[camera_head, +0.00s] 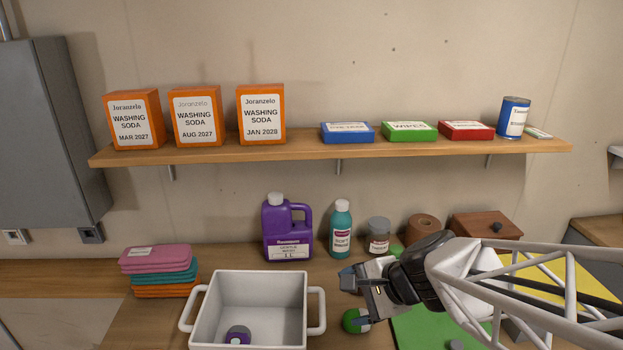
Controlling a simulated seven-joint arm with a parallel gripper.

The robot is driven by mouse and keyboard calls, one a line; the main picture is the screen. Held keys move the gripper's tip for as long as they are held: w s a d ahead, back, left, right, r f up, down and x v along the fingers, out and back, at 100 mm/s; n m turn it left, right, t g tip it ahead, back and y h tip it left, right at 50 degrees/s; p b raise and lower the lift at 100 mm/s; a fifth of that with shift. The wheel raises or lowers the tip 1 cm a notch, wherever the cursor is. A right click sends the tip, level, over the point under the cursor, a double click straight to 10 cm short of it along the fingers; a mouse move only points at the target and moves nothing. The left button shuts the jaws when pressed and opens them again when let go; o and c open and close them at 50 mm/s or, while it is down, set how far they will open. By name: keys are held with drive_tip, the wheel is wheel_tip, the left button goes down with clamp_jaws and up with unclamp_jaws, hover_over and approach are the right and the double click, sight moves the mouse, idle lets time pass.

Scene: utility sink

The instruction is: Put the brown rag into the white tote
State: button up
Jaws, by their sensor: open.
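The white tote (248,277) stands on the counter at the bottom middle, with a handle on each side. Inside it lies a small purple item with a pale top (238,335). I cannot make out a brown rag; a stack of folded cloths (160,265) to the left of the tote shows pink, teal and orange layers. My gripper (355,298) is open, just right of the tote's right handle, and points left. I see nothing held in it. A green round item (355,321) shows below and partly behind it. My arm hides part of the counter at right.
A purple jug (287,235), a teal bottle (340,232), a grey-lidded jar (378,237), a brown roll (423,228) and a wooden box (485,226) line the back. A shelf (330,148) with boxes and a can overhangs. A green mat (425,330) lies right.

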drive_tip(key=s+d+r+n+g+h, duration=0.2)
drive_tip(key=s+d+r+n+h, duration=0.4)
drive_tip(key=s+n, duration=0.4)
drive_tip(key=shift+s+r+n+g+h, duration=0.4)
drive_tip(key=shift+n+h, duration=0.3)
drive_tip(key=shift+n, duration=1)
drive_tip(key=shift+o, duration=0.5)
drive_tip(key=shift+w, duration=0.1)
drive_tip(key=shift+o, duration=0.8)
drive_tip(key=shift+w, duration=0.1)
